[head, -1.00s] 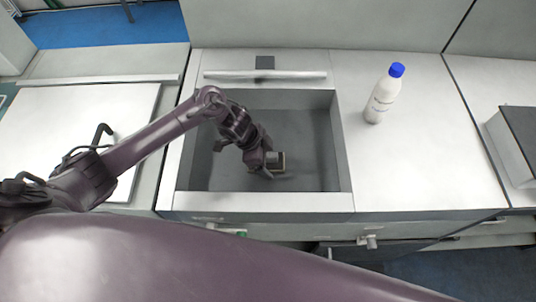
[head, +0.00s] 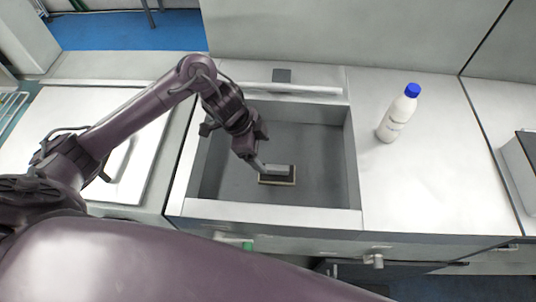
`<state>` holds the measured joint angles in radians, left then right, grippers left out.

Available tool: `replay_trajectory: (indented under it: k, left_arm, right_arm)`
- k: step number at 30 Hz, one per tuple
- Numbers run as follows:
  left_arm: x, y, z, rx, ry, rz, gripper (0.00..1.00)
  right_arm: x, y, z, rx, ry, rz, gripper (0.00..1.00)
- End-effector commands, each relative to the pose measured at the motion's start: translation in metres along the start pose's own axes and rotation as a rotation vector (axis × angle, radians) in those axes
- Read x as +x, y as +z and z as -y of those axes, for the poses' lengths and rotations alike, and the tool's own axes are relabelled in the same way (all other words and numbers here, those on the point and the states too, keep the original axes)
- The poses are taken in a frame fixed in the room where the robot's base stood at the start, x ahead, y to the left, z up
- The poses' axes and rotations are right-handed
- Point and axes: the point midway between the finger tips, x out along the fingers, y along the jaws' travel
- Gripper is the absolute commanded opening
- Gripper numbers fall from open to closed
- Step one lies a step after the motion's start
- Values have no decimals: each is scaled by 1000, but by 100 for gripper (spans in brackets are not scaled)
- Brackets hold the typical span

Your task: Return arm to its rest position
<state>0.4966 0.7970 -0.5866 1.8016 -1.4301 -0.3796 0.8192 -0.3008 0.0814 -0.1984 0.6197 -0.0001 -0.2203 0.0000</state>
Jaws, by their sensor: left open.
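My left arm comes in from the left and reaches over the grey sink-like basin (head: 222,178). My left gripper (head: 262,168) points down into the basin and is open. A small dark block with a pale lower edge (head: 279,176) lies on the basin floor right at the gripper's tip. I cannot tell whether the fingers touch it. My right gripper is out of view.
A white bottle with a blue cap (head: 397,118) stands upright on the white counter (head: 430,190) right of the basin. A white bar (head: 290,88) runs along the basin's back edge. A grey box (head: 524,165) is at the far right. The counter around the bottle is clear.

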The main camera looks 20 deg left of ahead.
Motion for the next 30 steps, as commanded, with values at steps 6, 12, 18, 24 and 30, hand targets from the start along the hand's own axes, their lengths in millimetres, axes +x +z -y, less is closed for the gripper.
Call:
replay_trajectory:
  k: [6, 12, 18, 24, 30]
  left_arm:
    - [-7, 0, 0, 1, 1, 0, 80]
    - [-6, 0, 0, 0, 1, 0, 80]
    - [-6, 0, 0, 0, 1, 0, 80]
    - [-29, -10, 0, 0, 0, -1, 80]
    - [-60, -24, 0, 0, 1, 0, 80]
  right_arm:
    - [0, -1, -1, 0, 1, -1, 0]
    - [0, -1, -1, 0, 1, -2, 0]
    - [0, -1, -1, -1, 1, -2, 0]
    - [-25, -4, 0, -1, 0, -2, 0]
    - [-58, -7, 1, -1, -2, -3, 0]
